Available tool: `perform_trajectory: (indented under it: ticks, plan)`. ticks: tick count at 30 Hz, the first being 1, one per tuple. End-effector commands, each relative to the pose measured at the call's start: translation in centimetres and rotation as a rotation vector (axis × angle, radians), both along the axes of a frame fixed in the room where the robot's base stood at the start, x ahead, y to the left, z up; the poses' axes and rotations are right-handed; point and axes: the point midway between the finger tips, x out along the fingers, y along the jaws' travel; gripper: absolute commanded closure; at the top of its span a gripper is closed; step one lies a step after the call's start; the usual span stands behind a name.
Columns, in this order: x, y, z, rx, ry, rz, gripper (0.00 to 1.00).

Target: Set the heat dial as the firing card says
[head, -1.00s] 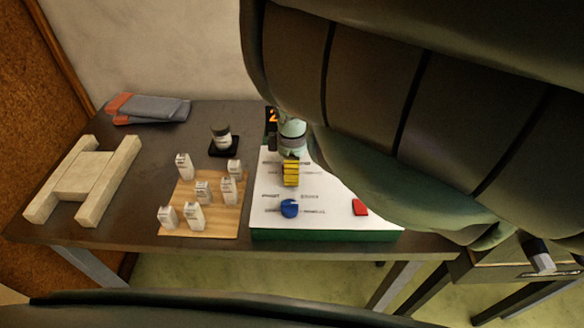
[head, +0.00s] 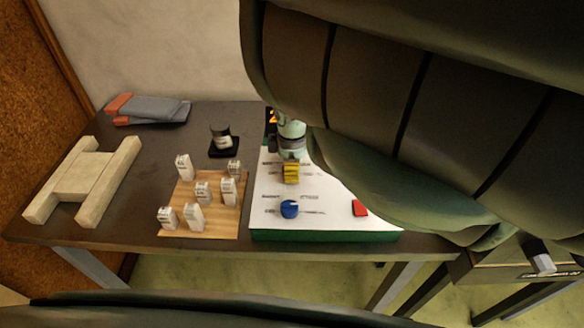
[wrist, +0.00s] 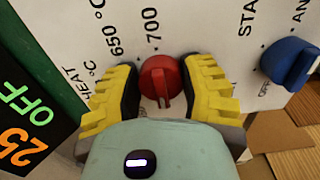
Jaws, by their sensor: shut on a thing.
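The red heat dial (wrist: 160,80) sits on the white panel (head: 325,220), with "HEAT °C", "650 °C" and "700" printed around it. My gripper (wrist: 164,76) has its yellow ribbed fingers on either side of the dial, shut on it. In the head view my gripper (head: 291,172) is over the panel's back left part and hides the dial. The dial's exact setting is hard to read. A dark display (wrist: 25,125) shows green "OFF" and an orange number starting "25", cut off by the edge. I cannot make out a firing card.
A blue knob (head: 289,209) and a red part (head: 360,208) are on the panel near its front. A wooden board (head: 228,228) with several pale labelled blocks stands left of the panel.

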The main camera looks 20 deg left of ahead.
Motion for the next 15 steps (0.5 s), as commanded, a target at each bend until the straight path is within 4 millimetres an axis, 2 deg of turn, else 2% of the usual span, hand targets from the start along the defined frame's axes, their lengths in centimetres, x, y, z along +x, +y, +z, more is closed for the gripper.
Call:
perform_trajectory:
  ticks: [8,15]
  plan:
    - [0.06,-0.02,-0.04,0.001,-0.003,-0.019,0.94]
    - [-0.02,-0.03,-0.03,-0.001,-0.002,-0.124,0.93]
